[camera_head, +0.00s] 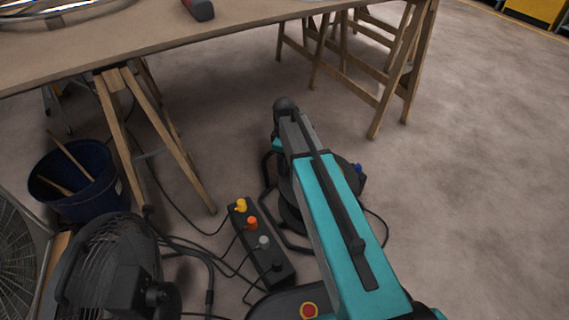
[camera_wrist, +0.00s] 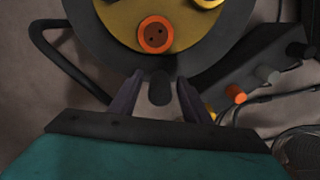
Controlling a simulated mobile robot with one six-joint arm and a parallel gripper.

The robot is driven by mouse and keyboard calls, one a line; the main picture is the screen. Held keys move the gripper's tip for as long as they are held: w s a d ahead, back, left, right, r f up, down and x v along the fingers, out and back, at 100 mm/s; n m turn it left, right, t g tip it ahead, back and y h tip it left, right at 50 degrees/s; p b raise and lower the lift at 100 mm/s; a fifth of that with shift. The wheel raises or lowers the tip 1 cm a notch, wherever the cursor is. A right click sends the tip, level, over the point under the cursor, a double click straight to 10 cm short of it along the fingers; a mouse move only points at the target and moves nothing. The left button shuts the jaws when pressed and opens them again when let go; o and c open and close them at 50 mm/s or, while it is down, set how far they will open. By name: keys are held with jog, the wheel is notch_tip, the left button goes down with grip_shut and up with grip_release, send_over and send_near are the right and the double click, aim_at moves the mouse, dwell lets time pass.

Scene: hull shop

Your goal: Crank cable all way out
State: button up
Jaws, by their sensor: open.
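The cable reel (camera_head: 349,178) stands on the floor in a black tubular frame, mostly hidden behind my teal arm in the head view. In the wrist view the reel's dark round flange (camera_wrist: 90,40) surrounds a mustard hub face (camera_wrist: 112,18) with an orange socket (camera_wrist: 155,35) and part of a yellow one. A short dark knob (camera_wrist: 160,88), apparently the crank handle, shows below the flange. My gripper (camera_wrist: 160,78) is open, with one finger on each side of this knob. Whether either finger touches it, I cannot tell. The head view does not show the fingers.
A power strip (camera_head: 262,254) with yellow, orange, grey and black plugs lies left of the reel, cables trailing from it. A fan (camera_head: 105,265), a dark blue bucket (camera_head: 85,195) and a trestle table (camera_head: 130,42) stand around. The floor at right is clear.

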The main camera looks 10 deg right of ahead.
grip_shut()
jog(key=shift+s, duration=0.1)
